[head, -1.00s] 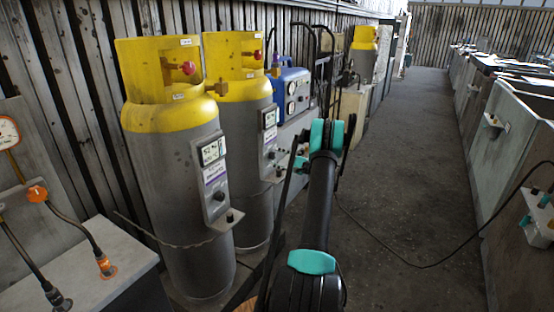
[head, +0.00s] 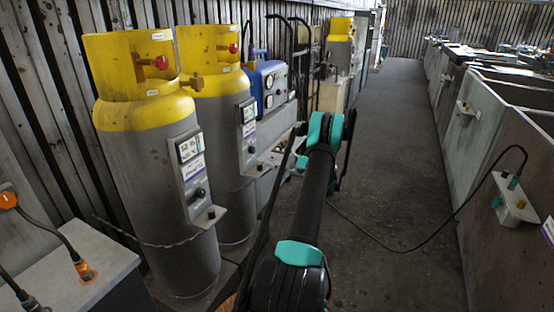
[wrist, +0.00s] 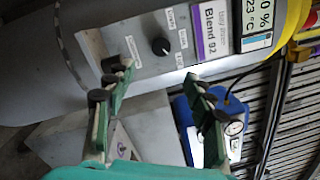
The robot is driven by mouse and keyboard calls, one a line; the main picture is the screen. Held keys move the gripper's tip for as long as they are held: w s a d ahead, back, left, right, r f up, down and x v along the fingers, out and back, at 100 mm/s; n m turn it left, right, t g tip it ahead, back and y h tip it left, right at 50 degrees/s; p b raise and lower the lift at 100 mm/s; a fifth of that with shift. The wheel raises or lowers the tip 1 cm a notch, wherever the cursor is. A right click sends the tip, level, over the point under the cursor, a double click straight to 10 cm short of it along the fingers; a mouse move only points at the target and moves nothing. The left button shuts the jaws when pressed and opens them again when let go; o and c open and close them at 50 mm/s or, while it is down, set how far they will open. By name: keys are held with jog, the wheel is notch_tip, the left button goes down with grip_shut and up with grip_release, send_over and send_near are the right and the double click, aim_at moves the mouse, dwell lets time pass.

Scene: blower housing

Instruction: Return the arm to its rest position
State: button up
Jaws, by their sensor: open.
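My arm (head: 317,190), black with teal joints, reaches forward in the middle of the head view. My gripper (wrist: 158,82) shows in the wrist view with its two green fingers spread apart and nothing between them. In that view the fingers lie in front of a grey cylinder's control panel (wrist: 140,42) with a black knob and a "Blend 92" label. I cannot tell whether a finger touches it. In the head view my gripper cannot be clearly made out behind the arm.
Two grey gas cylinders with yellow tops, one nearer (head: 150,190) and one behind (head: 222,140), stand chained along the left wall. A blue gauge unit (head: 268,85) is beyond them. Grey benches (head: 500,150) line the right, with a cable (head: 440,230) across the floor. The aisle (head: 385,130) between is otherwise open.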

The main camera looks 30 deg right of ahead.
jog(key=a+r+n+g+h, duration=0.25)
jog(key=a+r+g, duration=0.2)
jog(key=a, duration=1.05)
jog(key=s+a+r+n+g+h, duration=0.2)
jog(key=s+a+r+n+g, duration=0.15)
jog(key=s+a, duration=0.8)
jog(key=s+a+f+n+h, duration=0.1)
jog(key=s+a+n+h, duration=0.1)
jog(key=s, duration=0.8)
jog(key=s+a+f+n+g+h, duration=0.1)
jog(key=s+a+f+n+h, duration=0.1)
jog(key=s, duration=0.8)
jog(key=s+a+f+n+g+h, duration=0.1)
jog(key=s+n+h, duration=0.3)
jog(key=s, duration=0.7)
jog(key=shift+a+f+n, duration=0.6)
jog(key=shift+a, duration=0.2)
